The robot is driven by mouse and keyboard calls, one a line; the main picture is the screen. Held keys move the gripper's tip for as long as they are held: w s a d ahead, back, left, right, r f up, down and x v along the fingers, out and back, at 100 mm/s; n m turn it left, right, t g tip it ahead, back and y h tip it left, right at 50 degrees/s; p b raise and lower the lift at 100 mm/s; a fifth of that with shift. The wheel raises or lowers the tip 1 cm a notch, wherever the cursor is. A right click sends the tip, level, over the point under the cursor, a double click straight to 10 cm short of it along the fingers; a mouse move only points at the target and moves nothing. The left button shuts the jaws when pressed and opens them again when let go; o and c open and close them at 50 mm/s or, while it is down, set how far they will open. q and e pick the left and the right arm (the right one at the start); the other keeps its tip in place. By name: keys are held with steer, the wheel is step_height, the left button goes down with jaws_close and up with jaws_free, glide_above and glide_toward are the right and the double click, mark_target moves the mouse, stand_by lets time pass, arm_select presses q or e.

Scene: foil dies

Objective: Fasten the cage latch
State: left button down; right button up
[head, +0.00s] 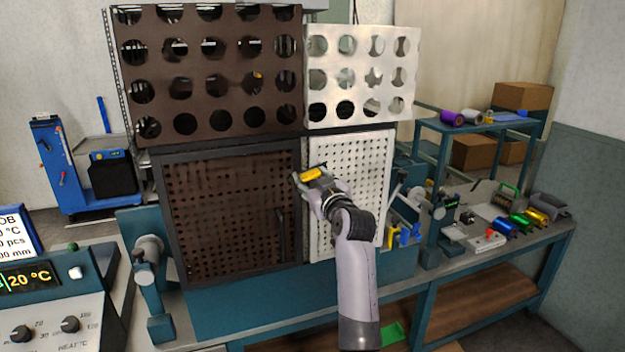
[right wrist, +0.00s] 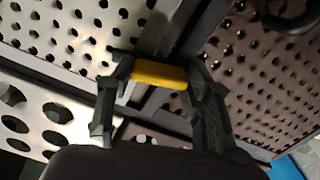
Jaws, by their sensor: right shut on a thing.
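The cage front has a brown perforated door (head: 225,215) in a dark frame at left, with a dark vertical handle (head: 281,234) near its right side. A pale perforated panel (head: 352,190) stands at its right. The latch's yellow grip (head: 311,174) is at the seam between them, near the top. My right gripper (head: 308,181) is shut on this grip. In the right wrist view the yellow grip (right wrist: 160,74) lies between the two dark fingers, across the dark frame strip. The fingers hide part of the latch, and I cannot tell whether it is engaged. My left gripper is not in view.
Above are a brown panel (head: 210,70) and a pale panel (head: 362,75) with large holes. A control console (head: 60,310) stands at the lower left. At right, a bench (head: 480,255) carries coloured rolls and small tools. A blue machine (head: 75,175) stands at left.

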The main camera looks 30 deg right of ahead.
steer(key=shift+r+m+p, duration=0.1)
steer(key=shift+m+p, duration=0.7)
steer(key=shift+m, duration=0.8)
steer(key=o, duration=1.1)
steer(key=shift+o, duration=0.2)
steer(key=v, duration=1.2)
steer(key=shift+f, duration=0.3)
